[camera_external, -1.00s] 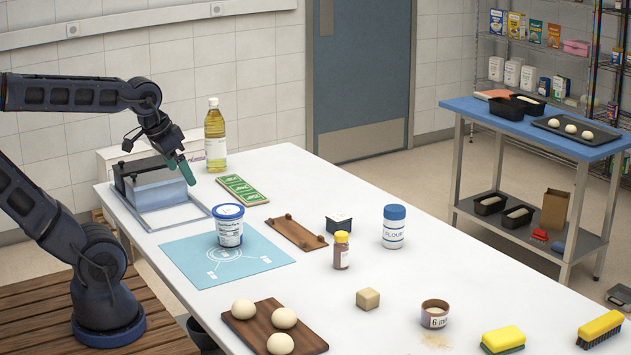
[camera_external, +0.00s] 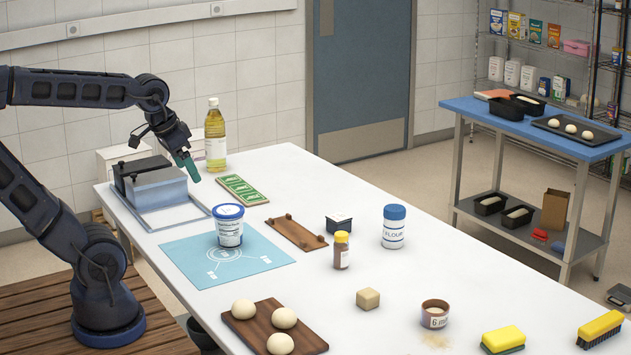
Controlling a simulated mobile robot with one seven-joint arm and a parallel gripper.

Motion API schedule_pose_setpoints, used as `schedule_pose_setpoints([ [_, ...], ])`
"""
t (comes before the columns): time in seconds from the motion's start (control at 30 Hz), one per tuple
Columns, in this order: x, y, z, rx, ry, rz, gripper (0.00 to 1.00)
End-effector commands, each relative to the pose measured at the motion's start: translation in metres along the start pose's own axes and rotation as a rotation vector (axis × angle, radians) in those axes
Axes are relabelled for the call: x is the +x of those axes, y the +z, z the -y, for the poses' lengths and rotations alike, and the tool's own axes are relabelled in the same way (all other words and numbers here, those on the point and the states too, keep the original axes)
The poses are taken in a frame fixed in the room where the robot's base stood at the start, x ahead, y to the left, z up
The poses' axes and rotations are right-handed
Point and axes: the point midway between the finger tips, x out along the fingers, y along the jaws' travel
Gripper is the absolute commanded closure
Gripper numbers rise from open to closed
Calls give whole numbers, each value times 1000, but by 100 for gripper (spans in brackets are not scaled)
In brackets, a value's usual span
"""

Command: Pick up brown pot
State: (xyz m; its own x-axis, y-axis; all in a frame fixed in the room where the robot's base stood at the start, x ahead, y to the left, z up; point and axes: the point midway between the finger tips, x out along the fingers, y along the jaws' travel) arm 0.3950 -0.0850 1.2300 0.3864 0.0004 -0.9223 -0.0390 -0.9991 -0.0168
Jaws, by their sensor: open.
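A small round brown pot (camera_external: 435,314) with a pale label stands upright near the front right of the white table, with a light powdery patch beside it. My gripper (camera_external: 191,168) is at the far left end of the table, above and beside the grey box-shaped device (camera_external: 158,188). It is far from the pot, with teal fingers pointing down. It looks empty, and the gap between the fingers is hard to see at this angle.
Between them stand a blue-lidded tub (camera_external: 229,226), a wooden rack (camera_external: 296,233), a yellow-capped bottle (camera_external: 341,250), a flour jar (camera_external: 393,227) and a beige cube (camera_external: 368,298). An oil bottle (camera_external: 215,140) stands behind my gripper. A yellow sponge (camera_external: 503,340) lies right of the pot.

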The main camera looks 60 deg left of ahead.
Motion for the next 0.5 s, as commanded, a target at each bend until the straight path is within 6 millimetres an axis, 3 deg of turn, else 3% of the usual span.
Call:
schedule_pose_setpoints([
  [0.5, 43, -128, -65, 354, 34, 45, 12],
])
